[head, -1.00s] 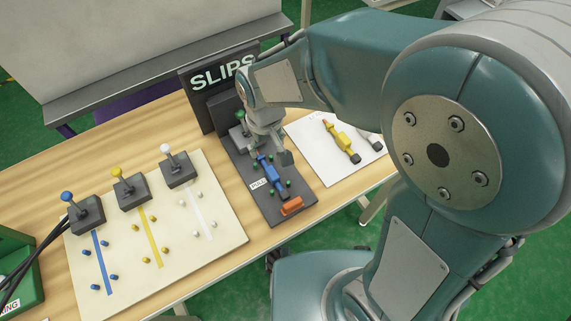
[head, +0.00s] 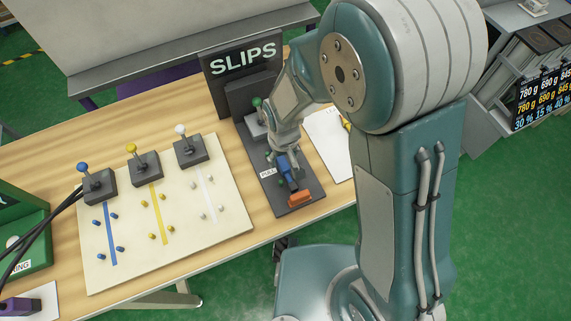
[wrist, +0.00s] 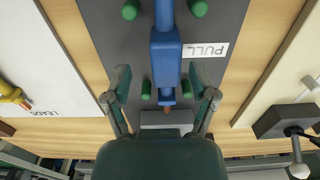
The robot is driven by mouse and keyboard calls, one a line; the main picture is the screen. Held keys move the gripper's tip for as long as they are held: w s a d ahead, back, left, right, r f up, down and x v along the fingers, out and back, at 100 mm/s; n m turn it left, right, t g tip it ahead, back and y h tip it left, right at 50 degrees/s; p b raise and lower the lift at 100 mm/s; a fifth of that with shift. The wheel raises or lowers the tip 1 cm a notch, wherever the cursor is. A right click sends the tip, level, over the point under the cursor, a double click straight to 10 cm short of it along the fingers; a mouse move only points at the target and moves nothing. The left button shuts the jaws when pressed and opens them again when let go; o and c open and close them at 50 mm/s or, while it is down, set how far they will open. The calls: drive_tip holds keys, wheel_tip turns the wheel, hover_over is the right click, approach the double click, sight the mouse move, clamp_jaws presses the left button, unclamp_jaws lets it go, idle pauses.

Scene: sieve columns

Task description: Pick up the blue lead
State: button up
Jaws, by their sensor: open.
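The blue lead (head: 289,180) lies on a dark grey board (head: 314,187) between green pegs, close to an orange block. In the wrist view the lead (wrist: 165,50) runs lengthwise from the top edge toward the gripper, with a copper-coloured tip at its near end. My gripper (wrist: 160,76) is open, with one finger on each side of the lead and visible gaps between. In the head view my gripper (head: 284,157) is over the lead and hides its upper part. I cannot tell the exact height of the fingers above the board.
Green pegs (wrist: 197,8) flank the lead. The orange block (head: 300,198) is at the board's front end. A PULL label (wrist: 206,50) lies beside the lead. A white sheet (head: 325,138) with a yellow lead is to the right; a cream lever panel (head: 125,270) is left.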

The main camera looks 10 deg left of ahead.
drive_tip(key=shift+a+f, duration=0.35)
drive_tip(key=shift+a, duration=0.25)
drive_tip(key=shift+d, duration=0.15)
drive_tip(key=c, duration=0.8)
drive_tip(key=shift+d, duration=0.15)
clamp_jaws()
drive_tip(key=shift+d+r, duration=0.1)
drive_tip(key=shift+d, duration=0.05)
